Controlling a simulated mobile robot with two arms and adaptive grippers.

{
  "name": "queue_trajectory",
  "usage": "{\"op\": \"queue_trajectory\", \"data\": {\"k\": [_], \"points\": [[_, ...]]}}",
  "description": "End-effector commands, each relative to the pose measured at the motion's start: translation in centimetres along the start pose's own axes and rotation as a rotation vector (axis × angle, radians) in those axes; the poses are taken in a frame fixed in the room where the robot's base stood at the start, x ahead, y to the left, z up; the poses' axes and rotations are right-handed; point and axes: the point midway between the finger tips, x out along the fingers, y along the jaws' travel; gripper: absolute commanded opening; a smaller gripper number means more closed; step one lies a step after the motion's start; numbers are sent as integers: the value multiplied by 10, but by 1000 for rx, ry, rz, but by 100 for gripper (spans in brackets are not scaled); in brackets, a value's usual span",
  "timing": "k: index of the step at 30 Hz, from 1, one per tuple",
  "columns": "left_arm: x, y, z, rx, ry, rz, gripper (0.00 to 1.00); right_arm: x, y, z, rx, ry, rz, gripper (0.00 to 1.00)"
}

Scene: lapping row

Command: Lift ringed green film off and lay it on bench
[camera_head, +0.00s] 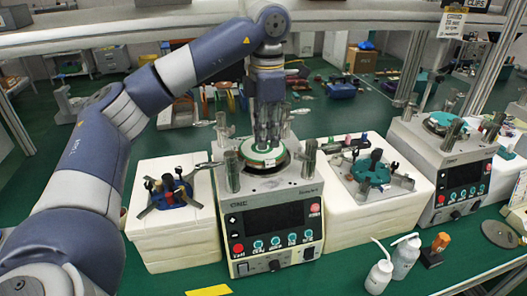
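A green disc-shaped film with a pale rim (250,157) lies on the round platen on top of the middle lapping machine (232,190). My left gripper (267,147) points straight down over this disc, its fingertips close to or at its surface. The fingers overlap one another in the view, so I cannot tell whether they are open or shut, or whether they touch the film. They hide part of the disc. A second green disc (447,119) lies on the right machine (425,150). My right gripper is not in view.
Metal cylinders stand around the middle platen. White blocks flank the machine; the left carries a blue star-shaped fixture (172,194), the right a teal one (371,167). White bottles (405,258) and an orange-topped item (438,246) stand on the green bench (335,268), which has bare room in front.

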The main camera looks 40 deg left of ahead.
Motion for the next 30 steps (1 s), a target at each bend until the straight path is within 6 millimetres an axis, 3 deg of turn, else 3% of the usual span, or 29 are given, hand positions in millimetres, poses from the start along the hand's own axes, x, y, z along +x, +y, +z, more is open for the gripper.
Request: {"op": "queue_trajectory", "data": {"k": [5,15,23,26,30], "points": [[11,-1,1,0,-1,-1,18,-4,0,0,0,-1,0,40],[55,-2,7,0,-2,-1,18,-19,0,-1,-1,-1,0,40],[59,-2,8,1,-4,-1,18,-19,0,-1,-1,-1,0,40],[59,-2,8,1,-4,-1,0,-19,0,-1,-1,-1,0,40],[59,-2,8,1,-4,0,0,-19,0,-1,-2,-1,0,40]]}}
